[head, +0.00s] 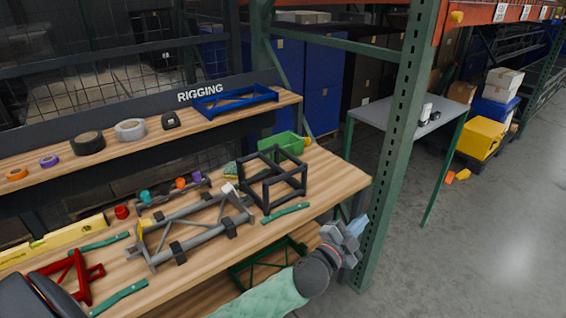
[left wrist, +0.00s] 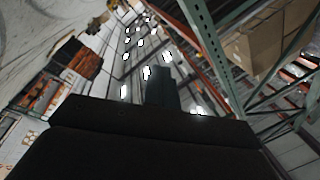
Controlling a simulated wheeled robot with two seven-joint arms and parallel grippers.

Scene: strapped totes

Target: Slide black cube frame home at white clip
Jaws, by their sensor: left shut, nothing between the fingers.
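The black cube frame (head: 270,182) stands upright on the wooden bench near its right end. The white clip (head: 228,188) is at the far right end of the grey truss frame (head: 190,232), just left of the cube frame. I cannot tell whether the cube frame touches it. My left gripper (head: 352,234) is shut and empty, out past the bench's front edge, to the right of and below the cube frame and apart from it. The left wrist view shows dark gripper parts (left wrist: 160,88) against the warehouse, with no task object. My right gripper is not in view.
A green bin (head: 283,146) sits behind the cube frame, and a green bar (head: 286,213) lies in front of it. A green rack upright (head: 395,150) stands close to my left gripper. A blue frame (head: 235,100) and tape rolls (head: 130,129) sit on the upper shelf.

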